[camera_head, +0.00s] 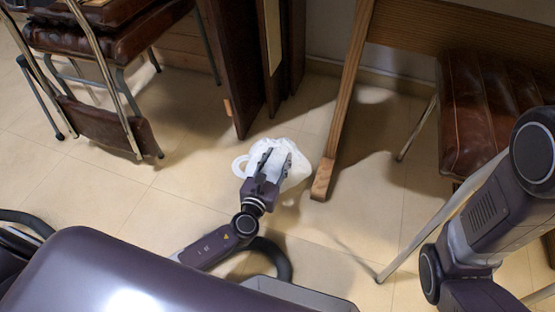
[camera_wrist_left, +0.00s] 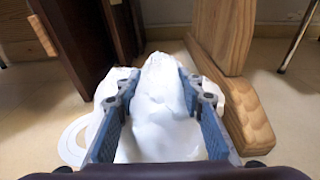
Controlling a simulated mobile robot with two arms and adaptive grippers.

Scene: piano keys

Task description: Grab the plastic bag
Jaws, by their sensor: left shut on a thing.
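The white plastic bag (camera_head: 294,168) is near the middle of the head view, low over the tiled floor, with a loop-shaped handle at its left. My left gripper (camera_head: 273,158) is shut on the bag, its two fingers on either side of the white plastic. In the left wrist view the bag (camera_wrist_left: 158,105) bulges between the fingers of the left gripper (camera_wrist_left: 160,112), and some of it spreads out past the left finger. Whether the bag touches the floor is unclear. My right arm shows at the right edge of the head view; its gripper is out of the picture.
A wooden table leg (camera_head: 342,110) with a foot stands just right of the bag. Dark wooden panels (camera_head: 240,60) stand behind it. Brown padded folding chairs (camera_head: 110,40) are at the upper left, and another brown chair (camera_head: 485,100) is at the right. Tiled floor (camera_head: 180,190) is clear to the left.

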